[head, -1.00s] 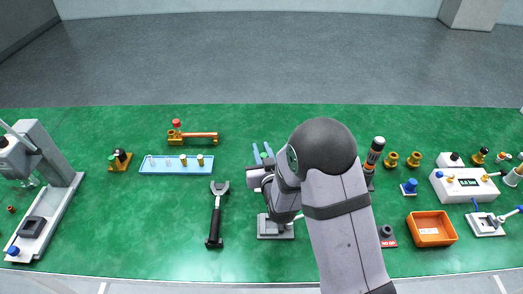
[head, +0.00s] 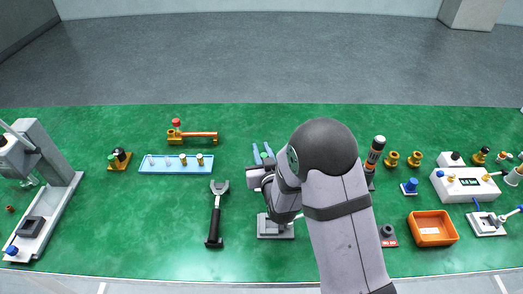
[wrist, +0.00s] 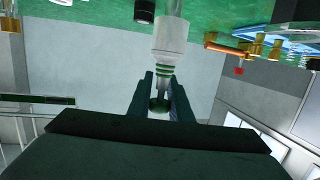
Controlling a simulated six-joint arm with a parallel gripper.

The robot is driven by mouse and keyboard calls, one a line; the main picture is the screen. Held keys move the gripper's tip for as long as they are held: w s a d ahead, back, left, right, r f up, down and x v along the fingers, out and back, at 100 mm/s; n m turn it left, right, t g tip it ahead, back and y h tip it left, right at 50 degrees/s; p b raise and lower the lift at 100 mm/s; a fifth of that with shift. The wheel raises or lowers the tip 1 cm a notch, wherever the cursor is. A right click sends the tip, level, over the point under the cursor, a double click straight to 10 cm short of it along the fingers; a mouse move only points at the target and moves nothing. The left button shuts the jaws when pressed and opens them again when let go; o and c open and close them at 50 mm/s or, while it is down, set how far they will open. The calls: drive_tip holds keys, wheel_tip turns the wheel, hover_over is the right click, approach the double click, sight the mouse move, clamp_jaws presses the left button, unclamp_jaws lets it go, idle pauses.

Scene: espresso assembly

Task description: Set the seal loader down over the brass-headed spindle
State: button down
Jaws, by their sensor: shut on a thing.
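My gripper (head: 263,155) is over the middle of the green table, with its fingers pointing away from the head camera. The wrist view shows its dark fingers (wrist: 164,95) shut on the seal loader (wrist: 170,40), a pale cylinder with green bands, a thinner grey neck and a dark green end between the fingers. In the head view only a small green part of the loader shows between the light blue fingers. My arm hides much of the area nearby. I cannot pick out the brass-headed spindle for certain in either view.
Left of my gripper are a light blue tray (head: 148,168) with several small pieces, a brass tool (head: 200,135) and a black-handled fork tool (head: 215,215). To the right are an orange bin (head: 432,242) and a white instrument box (head: 470,187).

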idle(0.3)
drive_tip(key=c, duration=1.5)
unclamp_jaws()
drive_tip(key=shift+c, duration=0.2)
drive_tip(key=shift+s, duration=0.1)
drive_tip(key=shift+v, duration=2.9)
drive_tip(key=shift+s, duration=0.15)
drive_tip(key=p+v, duration=0.7)
drive_tip(key=p, duration=0.2)
